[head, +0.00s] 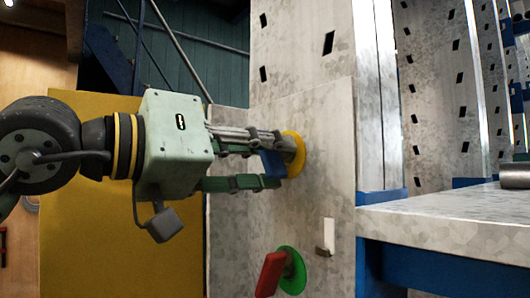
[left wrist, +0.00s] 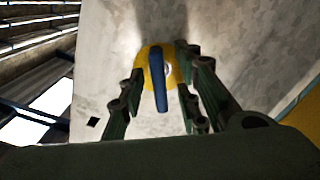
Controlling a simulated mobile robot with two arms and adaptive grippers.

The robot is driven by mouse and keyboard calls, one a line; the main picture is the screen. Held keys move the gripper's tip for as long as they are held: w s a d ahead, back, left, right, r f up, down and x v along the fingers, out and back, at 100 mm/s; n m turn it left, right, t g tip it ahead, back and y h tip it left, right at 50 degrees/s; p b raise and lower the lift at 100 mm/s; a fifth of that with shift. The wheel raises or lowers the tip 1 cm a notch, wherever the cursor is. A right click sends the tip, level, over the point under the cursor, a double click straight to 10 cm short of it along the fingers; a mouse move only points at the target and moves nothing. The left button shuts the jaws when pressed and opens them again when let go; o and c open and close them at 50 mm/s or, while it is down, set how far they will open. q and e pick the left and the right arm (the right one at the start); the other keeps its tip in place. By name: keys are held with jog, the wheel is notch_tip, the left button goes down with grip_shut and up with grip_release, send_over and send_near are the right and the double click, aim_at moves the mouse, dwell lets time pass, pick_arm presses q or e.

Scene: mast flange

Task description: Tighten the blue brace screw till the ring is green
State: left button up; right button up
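The blue brace screw (head: 272,163) has a flat blue handle and stands out from the galvanised upright. The ring (head: 297,150) behind it is yellow. My left gripper (head: 278,162) reaches in from the left with one finger above and one below the handle. In the left wrist view the blue handle (left wrist: 160,80) lies between the fingers of the left gripper (left wrist: 160,68), with the yellow ring (left wrist: 148,57) behind it. Gaps show on both sides of the handle, so the fingers look open around it. My right gripper is not in view.
Below, a red handle (head: 270,275) sits on a green ring (head: 293,268). A small white hook (head: 326,237) is on the upright (head: 300,40) nearby. At right, a metal shelf (head: 450,222) on a blue beam holds a grey cylinder (head: 515,175). A yellow panel (head: 100,240) stands behind my arm.

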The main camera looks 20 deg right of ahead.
aim_at(261, 153)
pick_arm(q)
jog(key=shift+b+v, duration=0.5)
jog(key=shift+v, duration=2.1)
jog(key=shift+d, duration=0.15)
